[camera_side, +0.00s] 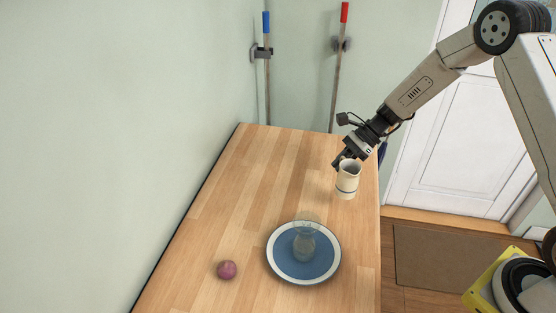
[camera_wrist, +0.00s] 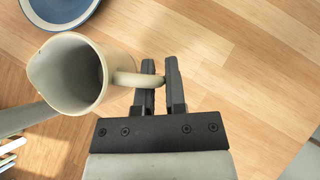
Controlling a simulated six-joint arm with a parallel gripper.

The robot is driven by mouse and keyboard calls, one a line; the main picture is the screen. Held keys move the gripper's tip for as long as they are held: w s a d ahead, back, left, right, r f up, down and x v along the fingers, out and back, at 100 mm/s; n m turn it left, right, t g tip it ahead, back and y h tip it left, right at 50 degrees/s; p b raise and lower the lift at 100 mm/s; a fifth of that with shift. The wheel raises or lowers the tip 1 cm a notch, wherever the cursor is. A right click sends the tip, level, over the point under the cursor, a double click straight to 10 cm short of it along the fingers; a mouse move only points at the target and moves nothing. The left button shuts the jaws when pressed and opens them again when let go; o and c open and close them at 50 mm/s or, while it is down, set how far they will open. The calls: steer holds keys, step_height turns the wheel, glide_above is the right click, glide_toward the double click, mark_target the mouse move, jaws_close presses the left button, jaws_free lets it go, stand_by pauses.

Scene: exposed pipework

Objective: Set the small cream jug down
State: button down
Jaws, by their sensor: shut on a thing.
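A blue plate with a white rim (camera_side: 273,262) lies nearer the front, with a clear glass vessel (camera_side: 304,243) on it. A purple onion-like ball (camera_side: 227,270) lies left of it. The table (camera_side: 262,180) is bare behind and left of the plate. Two upright handles (camera_side: 267,60) stand at the wall.

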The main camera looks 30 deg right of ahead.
steer(key=shift+w+f, duration=0.25)
steer(key=shift+f, duration=0.1)
steer(key=shift+w+f, duration=0.25)
steer(key=shift+f, duration=1.5)
steer(key=shift+f, duration=0.1)
steer(key=c, duration=0.7)
jaws_free()
